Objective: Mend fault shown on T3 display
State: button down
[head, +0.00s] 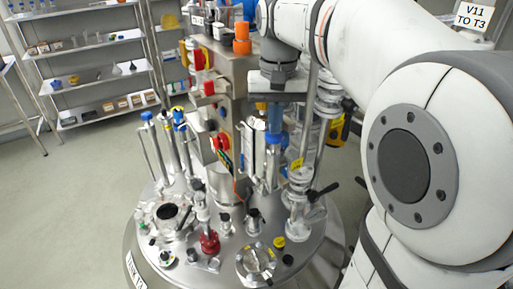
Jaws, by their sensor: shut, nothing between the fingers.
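My gripper (276,101) points down at the end of my white arm, above the back of the steel vessel lid (225,262). It is shut with nothing held; its fingertips are hard to make out against the blue-topped fittings (275,140) below. I cannot tell whether it touches them. A small dark panel (223,158), perhaps a display, is seen at a steep angle on the steel column; its text is unreadable. A red knob (221,142) sits just above it. A white sign (473,16) at the upper right reads "V11 TO T3".
The lid carries a red valve (209,242), an open dark port (167,214), a round clamped cover (256,259), a yellow cap (279,242) and glass piping (298,205). Shelves (90,83) with small items stand at the back left. The floor (65,215) on the left is clear.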

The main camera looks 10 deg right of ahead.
jog(key=shift+f+b, duration=0.8)
jog(key=shift+f, duration=0.65)
jog(key=shift+r, duration=0.1)
notch_tip(320, 180, up, 4)
jog(key=p, duration=0.3)
jog(key=shift+f, duration=0.25)
